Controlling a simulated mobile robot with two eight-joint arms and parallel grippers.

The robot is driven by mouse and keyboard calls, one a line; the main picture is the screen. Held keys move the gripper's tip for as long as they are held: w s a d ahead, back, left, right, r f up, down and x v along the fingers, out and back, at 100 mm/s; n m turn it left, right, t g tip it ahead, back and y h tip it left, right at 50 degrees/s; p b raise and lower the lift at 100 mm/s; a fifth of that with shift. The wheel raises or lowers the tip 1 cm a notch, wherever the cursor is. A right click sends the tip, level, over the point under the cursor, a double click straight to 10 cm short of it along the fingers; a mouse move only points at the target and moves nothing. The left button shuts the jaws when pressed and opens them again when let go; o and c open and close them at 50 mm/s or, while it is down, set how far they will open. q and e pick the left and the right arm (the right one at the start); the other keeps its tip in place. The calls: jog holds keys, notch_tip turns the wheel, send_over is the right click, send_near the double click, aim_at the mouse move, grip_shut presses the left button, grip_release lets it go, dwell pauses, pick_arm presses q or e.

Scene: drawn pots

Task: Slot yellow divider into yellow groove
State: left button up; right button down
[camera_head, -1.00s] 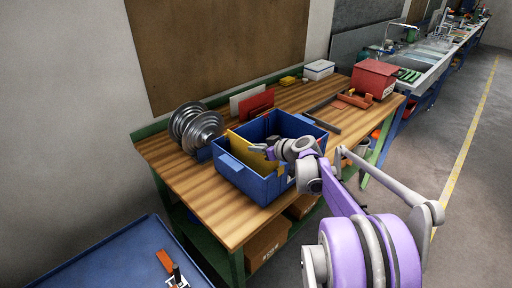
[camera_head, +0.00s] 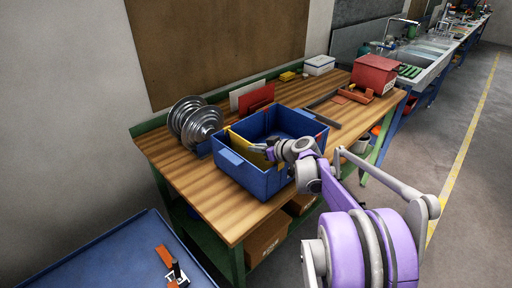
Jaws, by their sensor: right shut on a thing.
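The blue box (camera_head: 252,178) stands open on the wooden bench. The yellow divider (camera_head: 243,146) is a thin plate at the left part of the box, inside its walls, and slants along the view. My right gripper (camera_head: 264,149) reaches in over the box's right side and is shut on the divider near its upper edge. The gripper and the box's front wall hide part of the divider. I cannot make out the yellow groove or whether the divider's edges sit in it. A small red mark shows on the box's right wall. My left gripper is not in view.
Silver discs (camera_head: 197,124) stand on a rack left of the box. A white plate and a red plate (camera_head: 258,98) stand behind it. A red bin (camera_head: 375,76) is at the far right. A blue tray (camera_head: 100,258) is at lower left. Front left bench is clear.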

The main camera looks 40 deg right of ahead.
jog(key=shift+f, duration=0.45)
jog(key=c, duration=0.9)
grip_release()
jog(key=shift+s, duration=0.1)
jog(key=v, duration=1)
jog(key=shift+s+r, duration=0.2)
jog(key=shift+s, duration=0.05)
